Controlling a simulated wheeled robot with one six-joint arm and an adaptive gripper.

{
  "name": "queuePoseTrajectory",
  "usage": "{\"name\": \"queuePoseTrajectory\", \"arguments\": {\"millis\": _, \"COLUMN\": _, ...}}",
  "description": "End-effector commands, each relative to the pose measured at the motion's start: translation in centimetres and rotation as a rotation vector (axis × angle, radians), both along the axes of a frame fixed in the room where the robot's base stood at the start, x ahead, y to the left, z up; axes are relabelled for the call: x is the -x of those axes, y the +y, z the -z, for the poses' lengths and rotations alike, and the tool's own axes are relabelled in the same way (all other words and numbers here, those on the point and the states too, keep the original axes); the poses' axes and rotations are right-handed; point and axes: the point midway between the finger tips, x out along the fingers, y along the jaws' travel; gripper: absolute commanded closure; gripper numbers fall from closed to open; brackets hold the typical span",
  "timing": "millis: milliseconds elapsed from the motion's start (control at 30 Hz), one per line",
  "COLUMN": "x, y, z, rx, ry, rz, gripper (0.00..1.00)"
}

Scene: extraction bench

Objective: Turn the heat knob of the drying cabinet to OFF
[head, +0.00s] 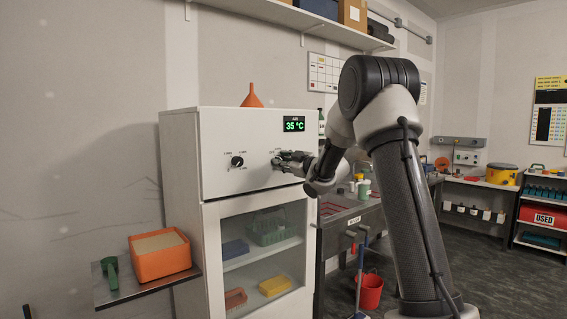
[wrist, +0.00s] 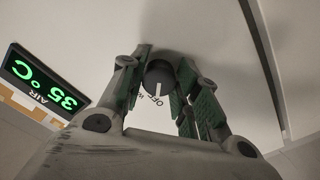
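The white drying cabinet (head: 188,150) has a front panel with two dark knobs. The left knob (head: 237,161) has small labels around it. My gripper (head: 281,160) is at the right knob, largely hiding it in the head view. In the wrist view, that dark round knob (wrist: 159,76) sits between the green-padded fingertips of my gripper (wrist: 163,72). The fingers stand apart on either side of it; firm contact is not visible. Its white pointer line points down in the picture, towards the lettering OFF (wrist: 155,101). Other lettering is partly hidden by a finger.
The cabinet's display (head: 294,124) reads 35 °C. An orange funnel (head: 251,96) stands on top. Below is a glazed door (head: 262,250) with trays behind it. A side shelf (head: 115,292) holds an orange bin (head: 160,262). A sink bench (head: 345,218) stands to the right.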

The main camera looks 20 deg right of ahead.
Motion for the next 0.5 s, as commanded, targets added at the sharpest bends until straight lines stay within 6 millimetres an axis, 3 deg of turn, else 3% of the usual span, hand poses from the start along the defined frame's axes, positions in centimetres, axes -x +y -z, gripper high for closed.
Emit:
{"name": "queuePoseTrajectory", "arguments": {"millis": 33, "x": 0.02, "y": 0.00, "z": 0.05, "rx": 0.000, "ry": 0.001, "rz": 0.000, "gripper": 0.60}}
{"name": "queuePoseTrajectory", "arguments": {"millis": 100, "x": 0.01, "y": 0.00, "z": 0.05, "rx": 0.000, "ry": 0.001, "rz": 0.000, "gripper": 0.47}}
{"name": "queuePoseTrajectory", "arguments": {"millis": 500, "x": 0.56, "y": -0.22, "z": -0.02, "rx": -0.001, "ry": 0.000, "rz": 0.001, "gripper": 0.47}}
